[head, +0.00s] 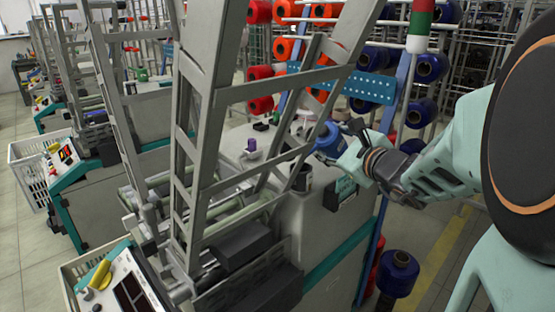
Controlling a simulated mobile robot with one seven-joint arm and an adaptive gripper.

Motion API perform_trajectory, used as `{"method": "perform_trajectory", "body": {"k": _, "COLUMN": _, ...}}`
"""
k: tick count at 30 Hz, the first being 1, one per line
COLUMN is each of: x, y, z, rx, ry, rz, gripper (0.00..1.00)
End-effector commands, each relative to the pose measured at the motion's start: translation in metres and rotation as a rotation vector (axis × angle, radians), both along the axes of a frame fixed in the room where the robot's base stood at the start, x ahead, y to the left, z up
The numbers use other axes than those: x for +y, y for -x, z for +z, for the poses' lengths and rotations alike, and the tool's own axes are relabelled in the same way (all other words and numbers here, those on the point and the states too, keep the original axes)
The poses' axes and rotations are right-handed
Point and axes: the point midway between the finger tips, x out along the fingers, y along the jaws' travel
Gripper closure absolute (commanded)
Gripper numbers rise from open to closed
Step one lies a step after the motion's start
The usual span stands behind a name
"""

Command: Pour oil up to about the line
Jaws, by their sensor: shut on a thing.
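My gripper (352,142) is at the right of the grey machine's top, coming in from the right. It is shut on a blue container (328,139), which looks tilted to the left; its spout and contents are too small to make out. A dark cup-like vessel with a pale rim (303,178) stands on the machine top (330,212), below and slightly left of the blue container. A grey frame bar partly covers the vessel. I cannot see any oil, any stream or the line.
A tall grey frame (185,150) stands left of the vessel, with slanted bars crossing close to it. A small purple item (250,146) sits on the machine top. Red spools (259,106) and blue spools (426,67) hang on racks behind. A blue spool (398,272) stands low at right.

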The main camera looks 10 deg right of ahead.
Motion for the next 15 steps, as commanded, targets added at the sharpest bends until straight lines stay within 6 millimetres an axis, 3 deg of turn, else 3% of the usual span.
{"method": "perform_trajectory", "body": {"k": 15, "x": 0.0006, "y": 0.0001, "z": 0.0030, "rx": -0.020, "ry": 0.025, "rz": 0.001, "gripper": 0.80}}
